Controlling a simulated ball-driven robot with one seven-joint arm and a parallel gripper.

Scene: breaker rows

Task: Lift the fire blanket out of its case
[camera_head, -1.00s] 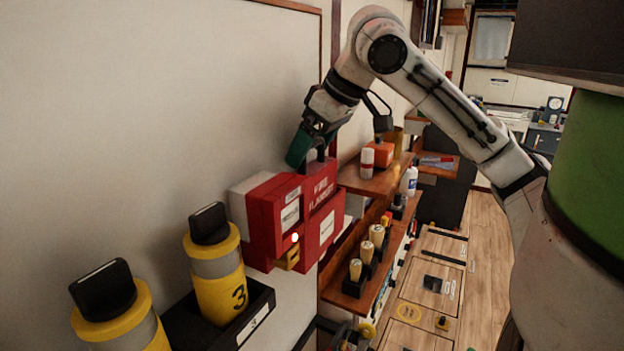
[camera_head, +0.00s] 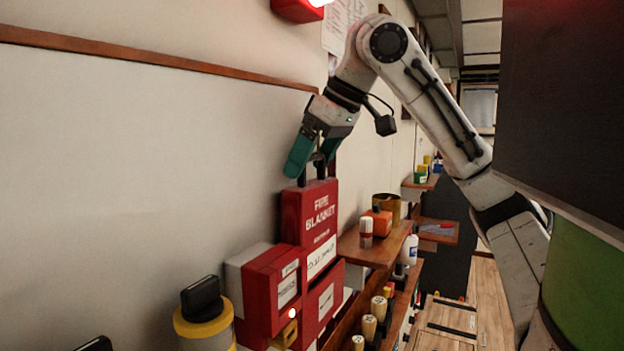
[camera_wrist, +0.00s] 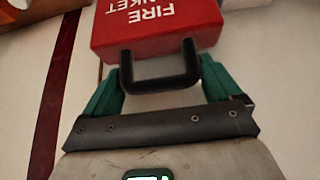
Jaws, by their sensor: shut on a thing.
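The fire blanket (camera_head: 310,216) is a red block with white lettering and a black handle on top. It stands upright, raised well above its red case (camera_head: 327,308); its lower end meets the case top, and I cannot tell if it is clear of it. My gripper (camera_head: 314,172) has green fingers and is shut on the handle. In the wrist view, my gripper (camera_wrist: 160,82) has a finger at each side of the black handle (camera_wrist: 158,84), with the red blanket pack (camera_wrist: 155,25) beyond it.
A red box (camera_head: 272,290) with a lit lamp and yellow part adjoins the case on the left. A yellow canister (camera_head: 207,330) stands lower left. Shelves (camera_head: 368,247) with bottles and an orange item (camera_head: 379,222) lie to the right.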

